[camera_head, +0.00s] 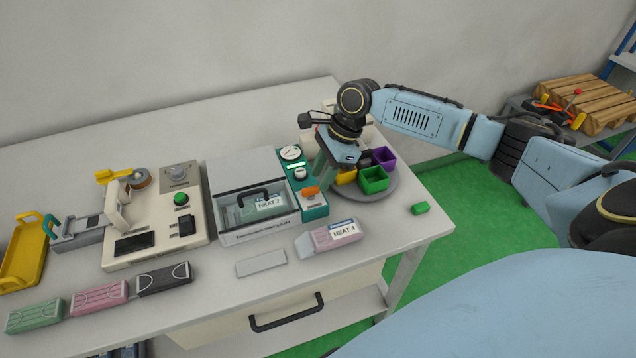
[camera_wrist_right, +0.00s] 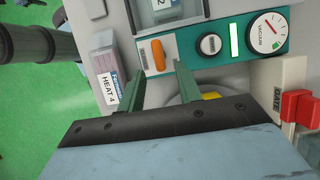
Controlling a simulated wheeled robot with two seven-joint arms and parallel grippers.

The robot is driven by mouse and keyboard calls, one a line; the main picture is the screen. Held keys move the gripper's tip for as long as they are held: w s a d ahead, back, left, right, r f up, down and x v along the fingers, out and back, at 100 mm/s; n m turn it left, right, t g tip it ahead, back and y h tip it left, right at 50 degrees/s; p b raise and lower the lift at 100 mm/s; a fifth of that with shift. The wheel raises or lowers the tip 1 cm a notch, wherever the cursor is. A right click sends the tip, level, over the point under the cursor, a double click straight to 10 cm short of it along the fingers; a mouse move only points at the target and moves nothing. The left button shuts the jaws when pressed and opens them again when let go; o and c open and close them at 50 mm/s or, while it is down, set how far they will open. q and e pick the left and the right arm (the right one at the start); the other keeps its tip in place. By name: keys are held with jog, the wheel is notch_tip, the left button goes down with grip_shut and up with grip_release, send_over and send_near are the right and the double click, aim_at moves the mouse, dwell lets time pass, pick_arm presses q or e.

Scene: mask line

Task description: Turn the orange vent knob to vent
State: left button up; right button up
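The orange vent knob (camera_head: 311,191) sits on the front end of the teal control panel (camera_head: 316,212), right of the grey-lidded chamber. In the right wrist view the knob (camera_wrist_right: 158,54) shows long and upright in the picture, on a pale plate with small labels too small to read. My right gripper (camera_head: 320,182) reaches down over the panel from the right. Its two green fingers (camera_wrist_right: 161,58) stand apart with the knob showing between their tips; I cannot tell whether they touch it. My left gripper is in no view.
A HEAT 4 pack (camera_head: 329,237) lies in front. A drawer handle (camera_head: 287,313) is below.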

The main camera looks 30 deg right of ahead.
aim_at(311, 192)
jog(key=shift+x, duration=1.45)
jog(key=shift+c, duration=0.3)
grip_shut()
